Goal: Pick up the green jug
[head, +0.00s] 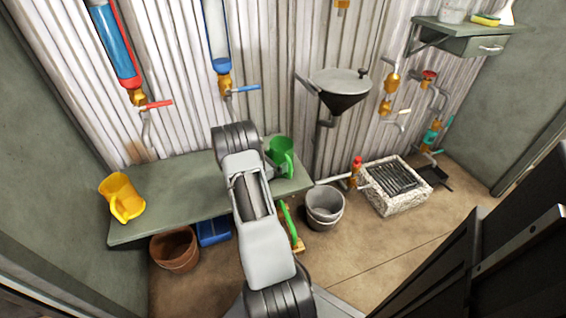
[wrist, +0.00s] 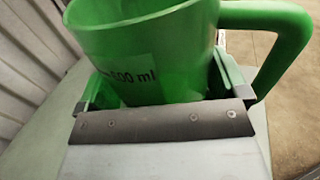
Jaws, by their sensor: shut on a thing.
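The green jug (head: 280,151) is at the right end of the grey-green bench (head: 160,220) in the head view, partly hidden by my arm. In the wrist view the green jug (wrist: 140,45) fills the upper middle, upright, with a "600 ml" label facing me and its handle to the right. My gripper (wrist: 165,85) is shut on the jug's body, one finger on each side. In the head view my gripper is mostly hidden behind my arm. I cannot tell whether the jug's base touches the bench.
A yellow jug (head: 122,198) stands at the bench's left end. A brown pot (head: 174,249) and a blue box (head: 213,231) are below it. A grey bucket (head: 324,207) and a stone basin with a grate (head: 394,184) stand on the floor at right. A black funnel (head: 340,90) is on the wall.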

